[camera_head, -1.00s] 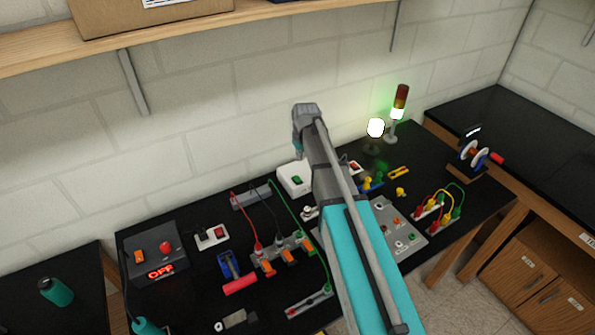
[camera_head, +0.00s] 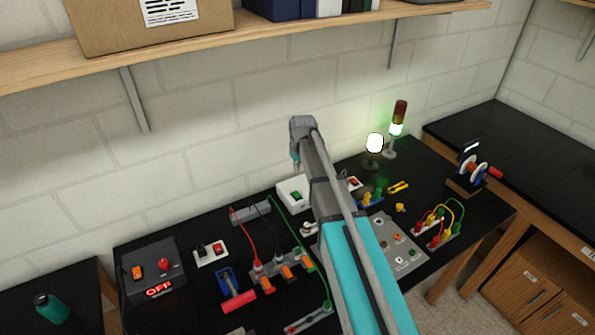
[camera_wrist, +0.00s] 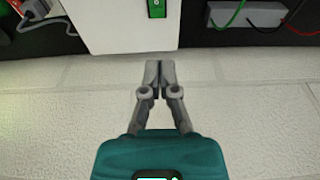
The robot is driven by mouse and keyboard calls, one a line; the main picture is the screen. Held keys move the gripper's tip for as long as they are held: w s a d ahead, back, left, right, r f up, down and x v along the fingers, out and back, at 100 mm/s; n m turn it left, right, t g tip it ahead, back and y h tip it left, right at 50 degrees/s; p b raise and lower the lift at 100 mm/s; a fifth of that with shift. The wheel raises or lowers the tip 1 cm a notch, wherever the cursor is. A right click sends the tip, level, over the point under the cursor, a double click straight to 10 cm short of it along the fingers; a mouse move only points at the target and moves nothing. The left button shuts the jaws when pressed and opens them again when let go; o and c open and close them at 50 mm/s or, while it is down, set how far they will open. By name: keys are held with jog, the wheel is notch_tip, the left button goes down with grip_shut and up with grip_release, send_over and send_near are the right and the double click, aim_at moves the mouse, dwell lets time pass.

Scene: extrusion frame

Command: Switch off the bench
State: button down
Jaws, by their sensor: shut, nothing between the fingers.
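The bench (camera_head: 190,285) has a black top with electrical devices on it. A white box with a green rocker switch (camera_head: 296,195) stands near the wall, left of my arm; it also shows at the top of the wrist view (camera_wrist: 125,22). My gripper (camera_wrist: 158,66) is shut and empty, its tips just short of the box's edge in the wrist view, over the wall. My arm hides part of the bench in the head view. A lamp (camera_head: 374,143) glows white, and a stack light (camera_head: 397,128) glows green. A grey unit (camera_head: 150,270) reads OFF.
A wooden shelf (camera_head: 290,22) with a cardboard box runs along the wall above. A red-handled lever switch (camera_head: 238,302), a red-switch socket block (camera_head: 211,253), a grey control panel (camera_head: 405,245) and coloured cables crowd the bench. A reel stand (camera_head: 470,172) is at right.

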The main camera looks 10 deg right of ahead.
jog(key=b, duration=0.9)
send_over(297, 195)
jog(key=shift+w+a+f, duration=0.1)
jog(key=shift+a+f, duration=0.05)
jog(key=shift+f, duration=2.3)
jog(key=shift+w+a+f, duration=0.1)
jog(key=shift+f, duration=2.3)
jog(key=shift+s+d+f+b, duration=0.1)
jog(key=shift+s+f+b, duration=0.15)
jog(key=shift+f+b, duration=0.6)
jog(key=shift+s+d+f+b, duration=0.1)
jog(key=shift+s+f+b, duration=0.15)
jog(key=shift+f+b, duration=0.55)
jog(key=shift+r, duration=0.1)
